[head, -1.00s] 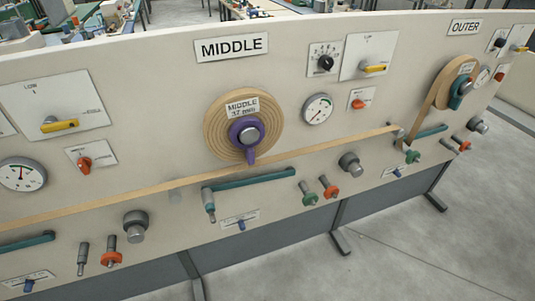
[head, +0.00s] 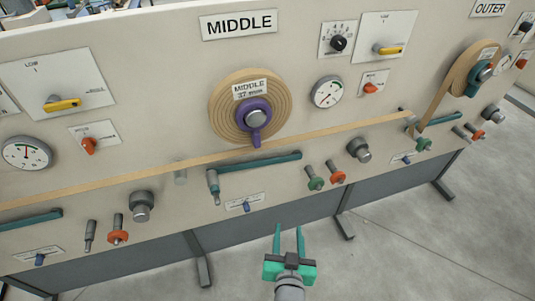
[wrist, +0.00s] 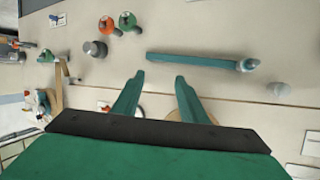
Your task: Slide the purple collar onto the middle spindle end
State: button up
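The purple collar (head: 242,112) sits around the grey middle spindle end (head: 257,118) in the head view, in front of the tan coil (head: 222,92) labelled MIDDLE. The collar's short handle points down. My gripper (head: 289,229) is in front of the panel's lower edge, below and right of the collar and well apart from it. Its two teal fingers are spread with nothing between them. In the wrist view, the gripper (wrist: 160,80) is also open and empty, and part of the tan coil shows behind the fingers. The collar is not visible there.
A teal bar (head: 260,162) juts from the panel below the coil. A tan strip (head: 330,131) runs across the panel. Green (head: 315,181) and orange (head: 337,176) knobs and a grey cylinder (head: 358,150) stick out at right. The floor (head: 400,260) in front is clear.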

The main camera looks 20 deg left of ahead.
jog(key=w+a+r+n+y, duration=0.2)
jog(key=w+a+r, duration=0.3)
jog(key=w+r, duration=0.3)
jog(key=n+g+y, duration=0.2)
jog(key=n+g, duration=0.1)
jog(key=n, duration=0.1)
send_near(258, 141)
jog(key=x, duration=1)
jog(key=shift+w+a+f, duration=0.15)
jog(key=shift+w+a, duration=0.05)
grip_shut()
jog(key=shift+y, duration=0.3)
jog(key=shift+w+a, duration=0.25)
jog(key=shift+w, duration=0.1)
grip_release()
